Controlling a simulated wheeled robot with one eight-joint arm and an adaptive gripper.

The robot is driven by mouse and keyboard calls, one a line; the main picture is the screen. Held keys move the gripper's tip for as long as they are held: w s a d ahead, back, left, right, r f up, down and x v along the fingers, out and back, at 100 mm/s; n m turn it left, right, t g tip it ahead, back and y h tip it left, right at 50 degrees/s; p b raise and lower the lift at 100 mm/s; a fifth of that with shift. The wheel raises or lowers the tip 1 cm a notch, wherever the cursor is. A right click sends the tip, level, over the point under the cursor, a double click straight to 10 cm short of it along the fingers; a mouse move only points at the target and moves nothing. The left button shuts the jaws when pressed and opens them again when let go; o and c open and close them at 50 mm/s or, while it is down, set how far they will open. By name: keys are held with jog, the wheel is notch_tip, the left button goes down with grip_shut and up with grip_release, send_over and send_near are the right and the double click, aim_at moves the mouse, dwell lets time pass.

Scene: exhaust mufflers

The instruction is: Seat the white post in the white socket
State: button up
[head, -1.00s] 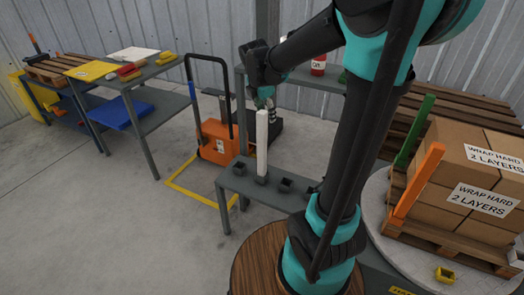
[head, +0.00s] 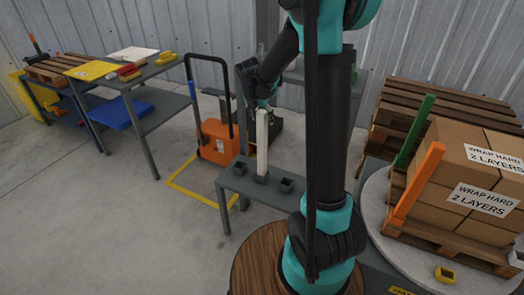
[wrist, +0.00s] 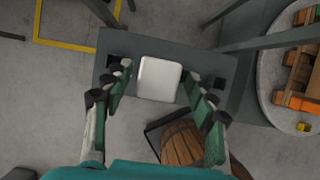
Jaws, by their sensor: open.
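The white post (head: 262,145) stands upright on a small grey bench (head: 236,184), its foot at the middle one of a row of dark square sockets (head: 261,179). The wrist view looks down on its pale square top (wrist: 159,78). My gripper (head: 263,103) is at the top of the post. In the wrist view my gripper (wrist: 160,92) is open, with one finger on each side of the post and gaps between. I cannot make out a white marking on any socket; the post hides most of the middle one.
Dark sockets stand on the bench left (head: 239,168) and right (head: 286,185) of the post. An orange pallet truck (head: 216,142) stands behind the bench. A round turntable (head: 378,215) with boxes is at the right. The floor at the left is open.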

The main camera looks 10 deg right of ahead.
jog(key=shift+a+x, duration=0.15)
jog(key=shift+x, duration=1.5)
jog(key=shift+a+x, duration=0.15)
jog(key=shift+x, duration=1.5)
grip_shut()
